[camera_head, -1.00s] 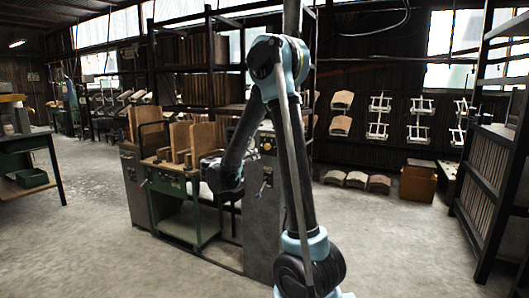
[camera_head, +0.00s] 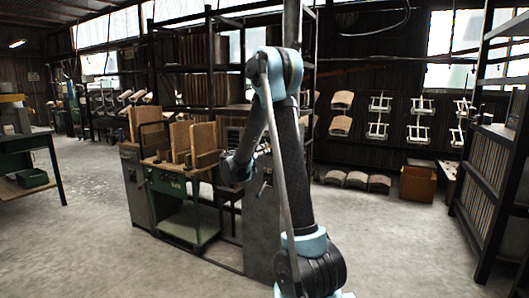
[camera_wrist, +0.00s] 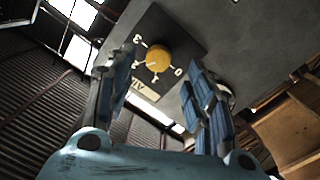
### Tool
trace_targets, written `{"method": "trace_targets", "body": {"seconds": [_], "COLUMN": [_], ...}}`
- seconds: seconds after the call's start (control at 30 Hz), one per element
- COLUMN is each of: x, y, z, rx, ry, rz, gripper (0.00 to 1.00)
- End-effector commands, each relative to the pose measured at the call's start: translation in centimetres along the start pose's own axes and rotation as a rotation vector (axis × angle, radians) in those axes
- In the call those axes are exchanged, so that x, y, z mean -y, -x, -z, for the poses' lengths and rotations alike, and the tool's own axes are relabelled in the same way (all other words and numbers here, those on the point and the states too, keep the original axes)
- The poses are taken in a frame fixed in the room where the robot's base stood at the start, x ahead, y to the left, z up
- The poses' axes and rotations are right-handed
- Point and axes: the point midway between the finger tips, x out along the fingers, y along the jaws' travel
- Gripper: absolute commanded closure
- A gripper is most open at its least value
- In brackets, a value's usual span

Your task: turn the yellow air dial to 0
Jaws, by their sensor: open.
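The yellow air dial (camera_wrist: 158,59) is a round knob on a dark plate (camera_wrist: 185,30) with white numbers and ticks around it, seen in the wrist view. A 0 shows at its lower right and a 3 at its upper left; a pale label reading AIR lies below. My gripper (camera_wrist: 155,85) is open, with one blue-padded finger on each side below the dial. The fingertips appear close to the dial, but I cannot tell whether they touch it. In the head view my arm reaches to the grey cabinet (camera_head: 261,225), and the dial is not discernible there.
A green workbench (camera_head: 180,190) with wooden boards (camera_head: 205,140) stands left of the cabinet. A dark rack (camera_head: 490,180) stands at the right, and a brown box (camera_head: 418,182) sits on the floor at the back. The concrete floor in front is clear.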

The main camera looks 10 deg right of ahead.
Motion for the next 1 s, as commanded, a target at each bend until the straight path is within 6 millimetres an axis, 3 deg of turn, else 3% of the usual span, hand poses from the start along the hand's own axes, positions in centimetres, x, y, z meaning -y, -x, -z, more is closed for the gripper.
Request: {"method": "trace_targets", "body": {"seconds": [0.1, 0.3, 0.73, 0.93, 1.0], "x": [-0.1, 0.0, 0.0, 0.0, 0.0], "y": [-2.0, -4.1, -4.8, -4.8, -4.8], "z": [0.0, 0.0, 0.0, 0.0, 0.0], "rx": [0.001, 0.001, 0.0, 0.0, 0.0], "ry": [0.0, 0.0, 0.0, 0.0, 0.0], "rz": [-0.002, -0.001, 0.0, 0.0, 0.0], "gripper": [0.51, 0.51, 0.51, 0.95, 0.95]}}
